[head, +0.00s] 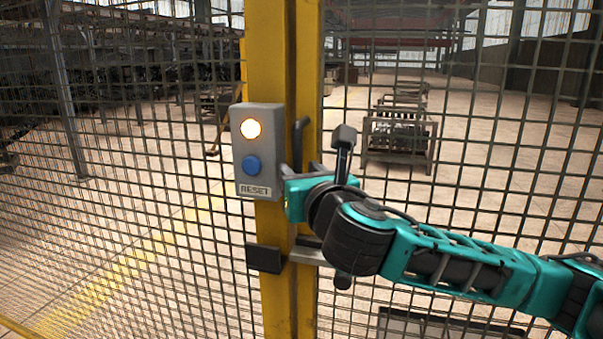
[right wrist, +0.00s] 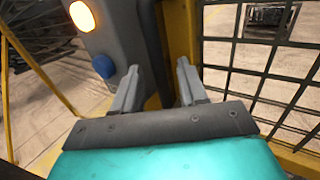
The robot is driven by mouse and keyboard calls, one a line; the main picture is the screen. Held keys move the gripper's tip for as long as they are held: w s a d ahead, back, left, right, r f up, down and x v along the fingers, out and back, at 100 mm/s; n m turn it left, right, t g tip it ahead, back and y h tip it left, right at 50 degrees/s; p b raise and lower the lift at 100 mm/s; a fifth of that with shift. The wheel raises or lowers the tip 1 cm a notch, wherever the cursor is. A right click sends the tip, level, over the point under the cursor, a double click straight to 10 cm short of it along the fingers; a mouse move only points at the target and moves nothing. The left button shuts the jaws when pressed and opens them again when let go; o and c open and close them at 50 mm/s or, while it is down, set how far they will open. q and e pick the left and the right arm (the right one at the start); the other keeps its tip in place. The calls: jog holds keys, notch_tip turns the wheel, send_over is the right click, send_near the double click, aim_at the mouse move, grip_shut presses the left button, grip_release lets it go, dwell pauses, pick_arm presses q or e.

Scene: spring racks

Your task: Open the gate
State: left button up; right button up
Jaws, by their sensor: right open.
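The gate is a wire mesh panel (head: 465,150) in a yellow frame, standing beside a yellow post (head: 268,50). A dark upright handle (head: 299,140) shows on the gate's yellow edge, its lower part hidden behind my right gripper. A grey latch plate (head: 306,256) and a dark block (head: 264,258) sit lower down across the gap. My right gripper (head: 298,170) is open at the handle. In the right wrist view its two fingers (right wrist: 158,88) point at a dark upright bar between them; I cannot tell if they touch it. My left gripper is out of view.
A grey control box (head: 243,178) on the post, just left of my right gripper, has a lit orange-white lamp (head: 250,128), a blue button (head: 251,165) and a RESET label. Fixed mesh fencing (head: 130,180) runs left. Behind the gate, a metal rack (head: 398,137) stands on open floor.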

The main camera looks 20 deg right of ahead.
grip_shut()
dwell(0.5)
jog(key=shift+s, duration=0.1)
